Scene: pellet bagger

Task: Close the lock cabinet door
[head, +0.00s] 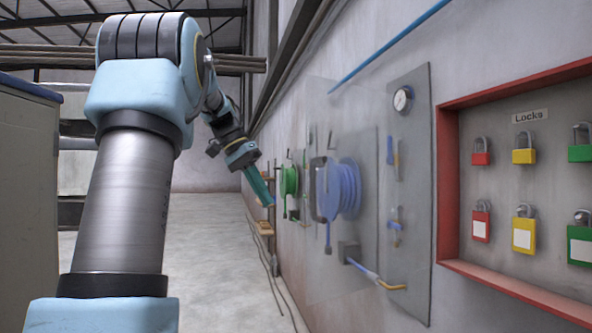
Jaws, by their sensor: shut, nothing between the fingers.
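The lock cabinet (447,190) is a shallow red-framed box on the right wall, cut off by the picture's right edge. Its front is uncovered, and red, yellow and green padlocks hang inside under a "Locks" label (530,116). A faint see-through pane (318,250) shows left of the cabinet, in front of the hose reels; it looks like a clear door standing open, but its hinge is not clear. My gripper (268,203), with teal fingers, is shut and empty, farther along the wall, left of the pane. I cannot tell whether it touches anything.
A grey panel (422,240) with a gauge (403,99) stands between pane and cabinet. A blue hose reel (343,190) and a green one (289,181) hang on the wall. A pale cabinet (30,180) stands at the left. The floor (215,270) between is clear.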

